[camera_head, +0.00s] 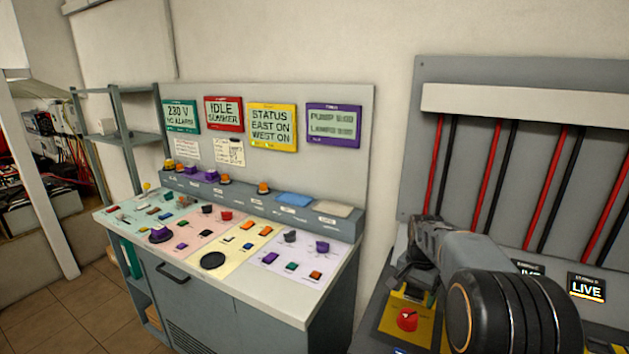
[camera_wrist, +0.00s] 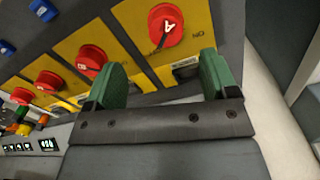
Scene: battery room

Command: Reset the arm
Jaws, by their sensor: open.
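My arm (camera_head: 460,260) reaches in from the lower right in the head view, over the right-hand panel. My gripper (camera_wrist: 164,80) shows in the wrist view with two green finger pads spread apart and nothing between them. Beyond the fingers is a red rotary knob (camera_wrist: 166,24) on a yellow plate. The gap between the fingers and this knob is hard to judge. In the head view a red knob on a yellow plate (camera_head: 407,319) sits just below my gripper's end.
A control desk (camera_head: 215,240) with coloured buttons and several small screens stands at the left. Red and black cables (camera_head: 497,180) hang on the grey board behind my arm. More red knobs (camera_wrist: 92,58) line the panel. Floor (camera_head: 60,315) is clear at the lower left.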

